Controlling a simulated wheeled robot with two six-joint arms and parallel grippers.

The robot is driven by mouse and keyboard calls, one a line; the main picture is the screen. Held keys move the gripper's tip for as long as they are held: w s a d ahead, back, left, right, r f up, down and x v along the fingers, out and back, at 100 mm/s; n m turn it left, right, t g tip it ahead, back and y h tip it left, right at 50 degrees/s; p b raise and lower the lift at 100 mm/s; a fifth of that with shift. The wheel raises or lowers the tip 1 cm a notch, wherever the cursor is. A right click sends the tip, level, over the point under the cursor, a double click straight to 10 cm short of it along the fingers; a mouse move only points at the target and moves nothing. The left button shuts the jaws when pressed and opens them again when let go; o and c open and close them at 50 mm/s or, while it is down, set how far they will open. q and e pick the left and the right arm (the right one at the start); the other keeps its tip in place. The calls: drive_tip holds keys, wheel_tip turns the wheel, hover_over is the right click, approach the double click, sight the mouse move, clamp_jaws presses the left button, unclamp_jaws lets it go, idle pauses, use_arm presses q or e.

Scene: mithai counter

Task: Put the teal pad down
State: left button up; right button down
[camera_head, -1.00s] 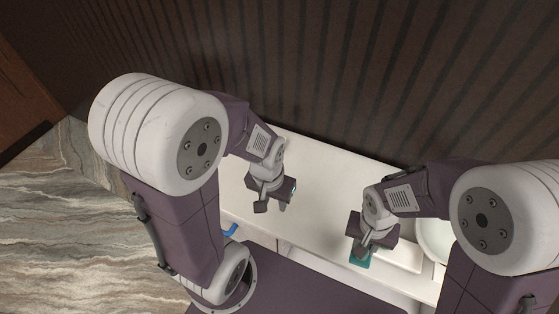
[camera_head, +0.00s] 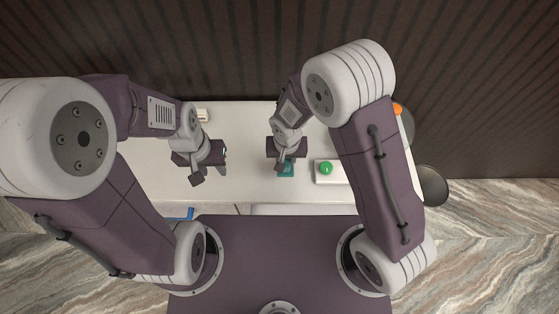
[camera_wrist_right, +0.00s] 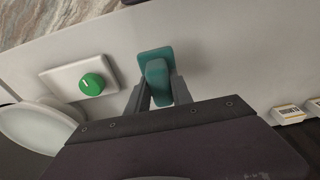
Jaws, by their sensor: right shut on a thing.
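The teal pad (camera_head: 286,172) is at my right gripper (camera_head: 285,163), over the white counter (camera_head: 255,190). In the right wrist view, the teal pad (camera_wrist_right: 153,55) has a raised teal grip (camera_wrist_right: 157,78) between the two fingers, and my right gripper (camera_wrist_right: 157,92) is shut on it. I cannot tell if the pad touches the counter. My left gripper (camera_head: 207,174) is over the counter's left part with no object seen in it; its finger opening is too small to judge.
A white plate (camera_head: 336,179) with a green knob (camera_head: 327,168) lies just right of the pad. A white round dish (camera_wrist_right: 28,125) and small boxes (camera_wrist_right: 288,115) show in the wrist view. A blue item (camera_head: 184,212) is at the front edge. Counter between the grippers is clear.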

drive_tip(key=shift+w+a+f, duration=0.55)
drive_tip(key=shift+w+a, duration=0.05)
drive_tip(key=shift+w, duration=0.2)
drive_tip(key=f, duration=0.3)
drive_tip(key=shift+s+f, duration=0.2)
drive_tip(key=shift+f, duration=0.15)
drive_tip(key=shift+w+f, duration=0.15)
drive_tip(key=shift+f, duration=0.25)
drive_tip(key=c, duration=1.1)
unclamp_jaws()
drive_tip(key=shift+r, duration=0.1)
drive_tip(key=r, duration=0.4)
drive_tip(key=s+r, duration=0.1)
drive_tip(key=r, duration=0.7)
drive_tip(key=shift+s+r, duration=0.15)
drive_tip(key=shift+s, duration=0.15)
